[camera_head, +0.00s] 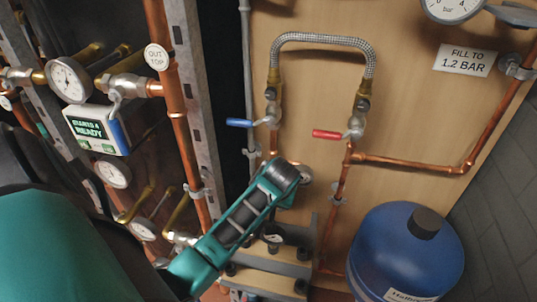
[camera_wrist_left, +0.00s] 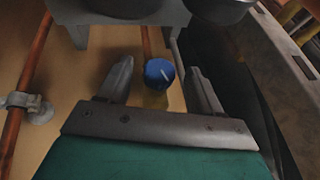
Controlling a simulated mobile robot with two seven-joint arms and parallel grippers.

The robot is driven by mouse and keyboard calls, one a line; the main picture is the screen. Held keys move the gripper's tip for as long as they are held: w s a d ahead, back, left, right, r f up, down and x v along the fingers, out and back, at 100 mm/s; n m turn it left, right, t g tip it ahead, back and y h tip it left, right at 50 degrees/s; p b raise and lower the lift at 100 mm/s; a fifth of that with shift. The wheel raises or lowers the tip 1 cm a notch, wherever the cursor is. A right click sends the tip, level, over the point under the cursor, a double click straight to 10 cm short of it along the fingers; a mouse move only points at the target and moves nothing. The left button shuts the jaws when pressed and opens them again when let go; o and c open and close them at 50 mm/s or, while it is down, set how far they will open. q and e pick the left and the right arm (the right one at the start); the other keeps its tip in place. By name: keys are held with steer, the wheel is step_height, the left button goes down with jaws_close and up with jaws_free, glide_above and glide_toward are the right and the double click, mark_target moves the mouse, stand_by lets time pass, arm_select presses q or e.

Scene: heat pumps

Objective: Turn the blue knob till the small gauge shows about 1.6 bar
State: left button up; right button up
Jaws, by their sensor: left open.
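The blue knob (camera_wrist_left: 158,72) shows in the left wrist view, with a white pointer line on its top and a brass fitting under it. My left gripper (camera_wrist_left: 158,84) is open, with one finger on each side of the knob and gaps visible at both sides. In the head view my left arm reaches in from the lower left; its fingers and the knob are hidden there. A small round pale face (camera_head: 305,174), perhaps the small gauge, is partly covered by my arm and cannot be read. My right gripper is not in view.
A blue lever (camera_head: 240,122) and a red lever (camera_head: 327,134) sit below a braided hose. A sign (camera_head: 465,60) reads "FILL TO 1.2 BAR" under a larger gauge (camera_head: 453,6). A blue tank (camera_head: 405,255) stands at lower right. Copper pipes and several gauges crowd the left.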

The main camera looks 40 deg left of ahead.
arm_select(q)
steer(key=shift+a+f, duration=0.15)
steer(key=shift+f, duration=0.15)
steer(key=shift+c, duration=0.3)
steer(key=c, duration=1)
steer(key=shift+w+y, duration=0.1)
steer(key=shift+y, duration=0.2)
steer(key=shift+w+d+f+m+g+y+b, duration=0.2)
steer(key=shift+m+g+y, duration=0.3)
steer(key=shift+y, duration=0.9)
steer(key=shift+s+d+f+m+g+y+b, duration=0.25)
steer(key=shift+g+y, duration=0.45)
steer(key=shift+y, duration=0.7)
steer(key=shift+w+d+m+g+y+b, duration=0.1)
steer(key=shift+w+m+g+y+b, duration=0.35)
steer(key=shift+y, duration=0.95)
steer(key=shift+s+g, duration=0.2)
steer(key=shift+g, duration=0.05)
